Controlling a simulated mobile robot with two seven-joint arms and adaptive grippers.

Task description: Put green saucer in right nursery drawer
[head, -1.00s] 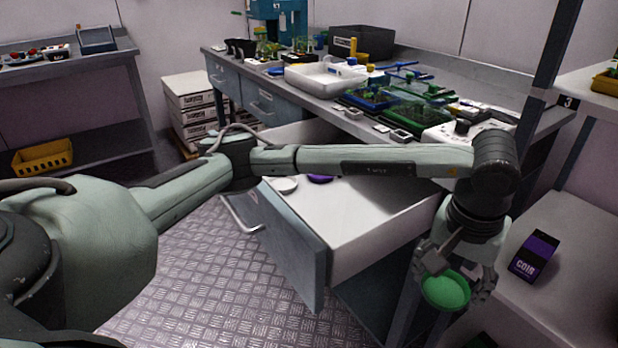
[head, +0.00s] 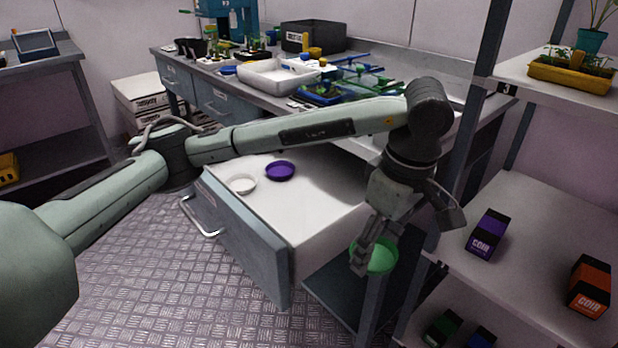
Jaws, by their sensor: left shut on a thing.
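The green saucer (head: 381,258) is held by my left gripper (head: 372,250), which is shut on it and points down. The saucer is to the right of the open drawer (head: 268,248), near a dark rack post, and does not lie inside the drawer. The drawer is pulled far out from under the workbench. Inside it lie a white saucer (head: 242,184) and a purple saucer (head: 280,171). The fingers hide part of the green saucer. My right gripper is not in view.
A rack shelf (head: 540,240) at the right holds a purple coir box (head: 487,234) and an orange coir box (head: 590,286). The bench top (head: 205,75) carries a white tray (head: 278,76) and several plant trays. My left forearm crosses above the drawer. Patterned floor is free at the lower left.

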